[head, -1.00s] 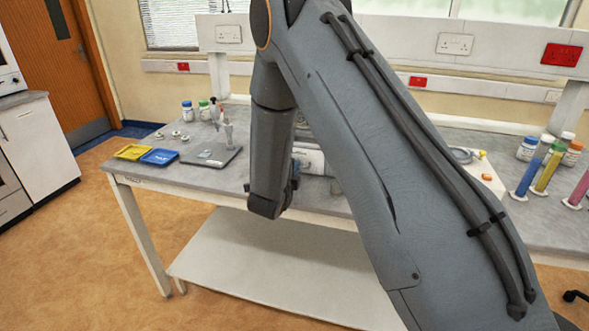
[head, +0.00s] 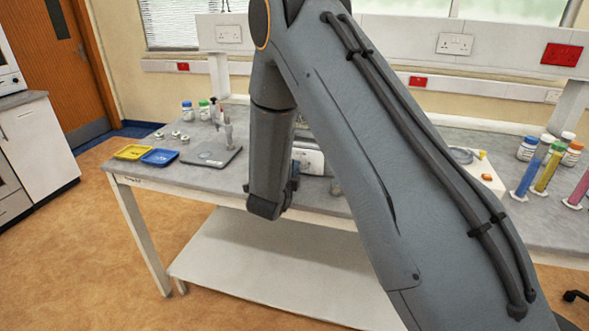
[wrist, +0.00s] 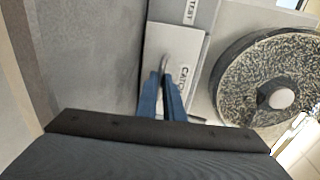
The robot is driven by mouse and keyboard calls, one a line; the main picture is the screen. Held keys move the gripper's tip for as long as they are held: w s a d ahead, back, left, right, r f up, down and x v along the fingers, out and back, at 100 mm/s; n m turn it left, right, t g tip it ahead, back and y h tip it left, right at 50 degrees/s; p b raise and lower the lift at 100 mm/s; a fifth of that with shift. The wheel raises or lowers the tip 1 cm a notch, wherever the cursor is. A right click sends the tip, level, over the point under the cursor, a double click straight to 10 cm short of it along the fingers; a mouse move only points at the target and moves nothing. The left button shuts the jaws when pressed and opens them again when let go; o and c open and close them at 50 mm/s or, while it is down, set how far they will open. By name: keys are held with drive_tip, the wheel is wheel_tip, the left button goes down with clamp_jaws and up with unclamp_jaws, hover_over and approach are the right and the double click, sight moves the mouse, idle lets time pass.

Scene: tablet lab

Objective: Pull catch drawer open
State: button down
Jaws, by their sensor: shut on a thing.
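The catch drawer (wrist: 182,45) is a pale panel in the wrist view, with dark lettering that reads "CATC" before it is cut off. My gripper (wrist: 164,76) has blue fingers closed on the drawer's small handle (wrist: 165,62). The fingers cover part of the handle and of the panel. I cannot tell how far the drawer stands out. In the head view my arm hides the drawer and most of the white machine (head: 309,160) on the bench.
A dark speckled disc (wrist: 262,80) sits close right of the drawer in the wrist view. On the bench (head: 200,178) are a yellow tray (head: 133,152), a blue tray (head: 159,157), a grey plate (head: 211,155) and bottles. Coloured cylinders (head: 547,172) stand at right.

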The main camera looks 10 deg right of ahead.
drive_tip(key=v, duration=0.2)
drive_tip(key=f+v, duration=0.1)
drive_tip(key=v, duration=0.4)
drive_tip(key=shift+s+a+f, duration=0.2)
drive_tip(key=shift+s+a, duration=0.05)
drive_tip(key=shift+s, duration=0.2)
drive_tip(key=c, duration=1.9)
unclamp_jaws()
drive_tip(key=b+v, duration=0.2)
drive_tip(key=v, duration=0.5)
drive_tip(key=shift+s+a, duration=0.15)
drive_tip(key=shift+s, duration=0.1)
drive_tip(key=shift+r, duration=0.15)
